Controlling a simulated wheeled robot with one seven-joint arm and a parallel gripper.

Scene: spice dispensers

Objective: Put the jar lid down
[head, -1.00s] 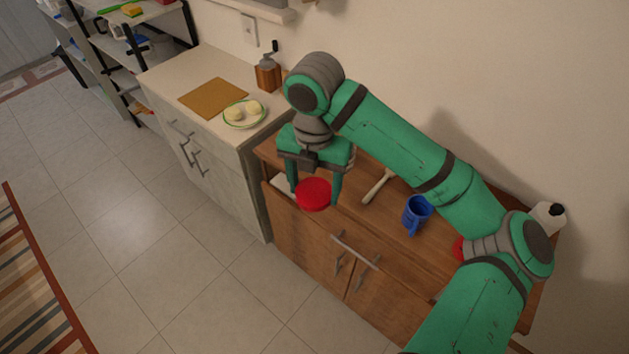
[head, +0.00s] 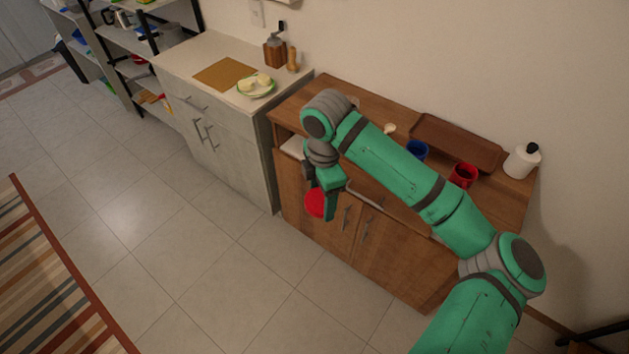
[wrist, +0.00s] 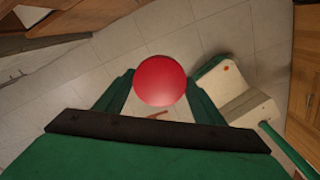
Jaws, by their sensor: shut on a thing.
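The jar lid is a round red disc (head: 314,203). In the head view it hangs in front of the wooden cabinet, off the front edge of its top, partly hidden by my gripper (head: 326,204). In the wrist view the red lid (wrist: 160,81) sits between the two green fingers of my gripper (wrist: 160,92). My gripper is shut on the lid and holds it in the air, with floor tiles behind it.
The wooden cabinet top (head: 290,108) holds a blue mug (head: 417,150), a red mug (head: 463,176), a brown tray (head: 455,143) and a white bottle (head: 521,162). The counter (head: 190,60) at left has a board (head: 225,75) and a plate (head: 257,92). Open floor (head: 190,240) lies in front.

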